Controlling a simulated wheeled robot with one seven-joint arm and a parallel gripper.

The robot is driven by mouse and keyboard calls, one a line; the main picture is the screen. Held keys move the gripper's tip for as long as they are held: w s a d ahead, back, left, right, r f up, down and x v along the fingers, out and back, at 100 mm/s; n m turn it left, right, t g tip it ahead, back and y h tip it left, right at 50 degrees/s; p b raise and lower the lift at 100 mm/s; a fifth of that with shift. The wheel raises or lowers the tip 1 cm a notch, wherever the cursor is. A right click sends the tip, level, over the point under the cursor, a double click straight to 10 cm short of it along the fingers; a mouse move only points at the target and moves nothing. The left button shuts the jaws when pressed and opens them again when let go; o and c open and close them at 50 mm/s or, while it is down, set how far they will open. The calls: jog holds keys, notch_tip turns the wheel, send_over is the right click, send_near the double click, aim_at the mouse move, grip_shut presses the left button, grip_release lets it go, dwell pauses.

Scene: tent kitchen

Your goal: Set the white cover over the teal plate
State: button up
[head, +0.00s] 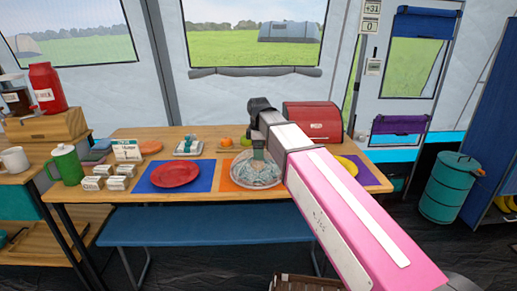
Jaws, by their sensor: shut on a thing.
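The white cover (251,174) is a pale, see-through-looking dome over the orange mat (226,182) in the middle of the table. Teal shows through and around it, and the teal plate itself is mostly hidden under it. My gripper (259,153) points down at the top of the cover and is shut on it; the exact grip is small and partly hidden by my arm. I cannot tell whether the cover's rim touches the plate or mat.
A red plate (175,174) lies on a blue mat (152,186) to the left. A yellow plate (346,168) on a purple mat (374,176) is partly behind my arm. A red bread box (312,122), an orange fruit (226,142) and a butter dish (188,147) stand behind.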

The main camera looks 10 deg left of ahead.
dwell(0.3)
jog(key=o, duration=0.8)
jog(key=shift+o, duration=0.2)
